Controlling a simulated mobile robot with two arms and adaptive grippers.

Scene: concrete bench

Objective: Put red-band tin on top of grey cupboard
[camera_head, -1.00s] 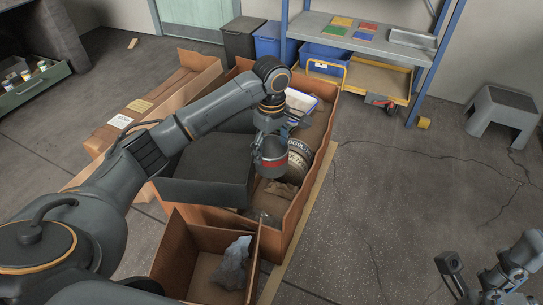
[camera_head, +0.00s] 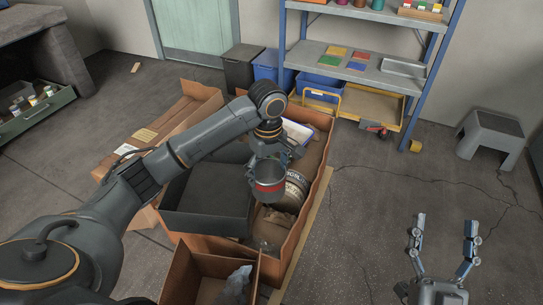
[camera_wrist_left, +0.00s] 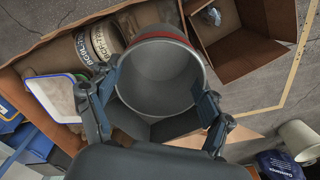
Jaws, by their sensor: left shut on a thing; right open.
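The red-band tin (camera_head: 269,188) is a grey, open-topped can with a red stripe. My left gripper (camera_head: 268,163) is shut on it and holds it over the cardboard carton, just right of a dark grey box. The left wrist view looks into the empty tin (camera_wrist_left: 158,78) between the fingers. I cannot tell for sure which thing is the grey cupboard; a dark grey unit (camera_head: 32,38) with a pulled-out green drawer stands at the far left. My right gripper (camera_head: 446,224) is open and empty at the lower right, above the floor.
A smaller carton (camera_head: 187,272) is in front. A blue-framed shelf (camera_head: 310,52) and grey stool (camera_head: 492,128) stand behind. Floor right of the carton is clear.

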